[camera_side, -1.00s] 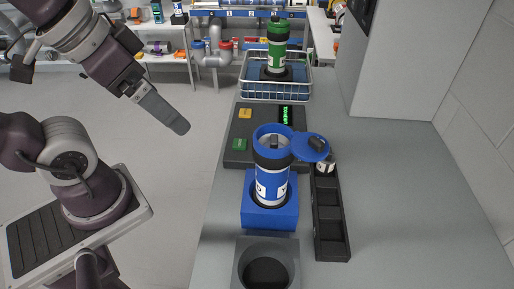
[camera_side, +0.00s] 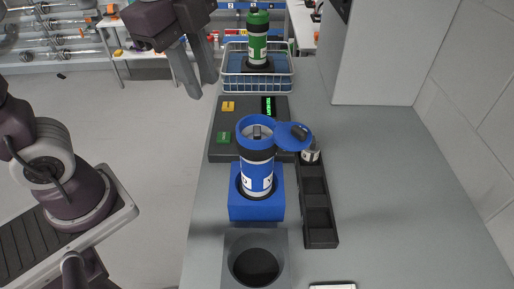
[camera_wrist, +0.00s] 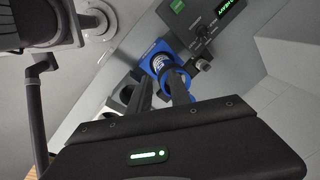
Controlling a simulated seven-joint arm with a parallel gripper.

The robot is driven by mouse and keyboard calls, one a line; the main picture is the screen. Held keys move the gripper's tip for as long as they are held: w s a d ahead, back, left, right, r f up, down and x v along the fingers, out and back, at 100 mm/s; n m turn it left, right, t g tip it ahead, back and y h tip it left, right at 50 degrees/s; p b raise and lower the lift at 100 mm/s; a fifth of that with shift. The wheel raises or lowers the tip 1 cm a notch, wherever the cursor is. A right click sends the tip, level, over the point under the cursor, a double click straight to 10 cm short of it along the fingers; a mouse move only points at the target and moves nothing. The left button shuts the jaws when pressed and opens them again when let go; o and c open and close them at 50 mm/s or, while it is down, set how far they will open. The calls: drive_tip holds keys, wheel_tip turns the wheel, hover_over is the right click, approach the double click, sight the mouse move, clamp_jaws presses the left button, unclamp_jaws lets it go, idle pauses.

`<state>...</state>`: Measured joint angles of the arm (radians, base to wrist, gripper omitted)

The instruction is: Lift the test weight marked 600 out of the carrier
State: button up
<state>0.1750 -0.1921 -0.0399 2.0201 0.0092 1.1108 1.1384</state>
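The blue carrier (camera_side: 257,176) stands upright in a blue block (camera_side: 257,207), with its blue lid (camera_side: 293,137) swung open to the right. A small grey and dark thing (camera_side: 257,132) shows inside its open mouth; I cannot read a marking on it. A metal weight (camera_side: 310,156) sits at the far end of a black rack, partly under the lid; its marking is unreadable. My gripper (camera_side: 204,88) is open and empty, in the air to the upper left of the carrier. The carrier also shows beyond the fingers in the wrist view (camera_wrist: 161,64).
A dark panel (camera_side: 228,151) with yellow and green buttons and a green-lit display lies behind the carrier. A green carrier (camera_side: 258,42) stands in a wire basket (camera_side: 232,82) farther back. A grey round socket (camera_side: 232,240) is in front. The counter's right side is clear.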

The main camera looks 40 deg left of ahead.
sight(257, 130)
drive_tip(key=w+d+f+m, duration=0.1)
drive_tip(key=w+d+m, duration=0.1)
drive_tip(key=m, duration=0.1)
drive_tip(key=w+d+m+g, duration=0.1)
drive_tip(key=d+m, duration=0.1)
drive_tip(key=m, duration=0.1)
drive_tip(key=w+d+f+m+g, duration=0.1)
drive_tip(key=w+m, duration=0.1)
drive_tip(key=m, duration=0.2)
drive_tip(key=shift+w+d+f, duration=0.3)
drive_tip(key=shift+d, duration=0.1)
drive_tip(key=shift+w+d+f+m, duration=0.2)
drive_tip(key=shift+f+m, duration=0.1)
drive_tip(key=shift+m, duration=0.2)
wheel_tip(257, 130, down, 7)
drive_tip(key=shift+w+a+r, duration=0.1)
drive_tip(key=shift+w, duration=0.05)
clamp_jaws()
drive_tip(key=shift+r, duration=0.1)
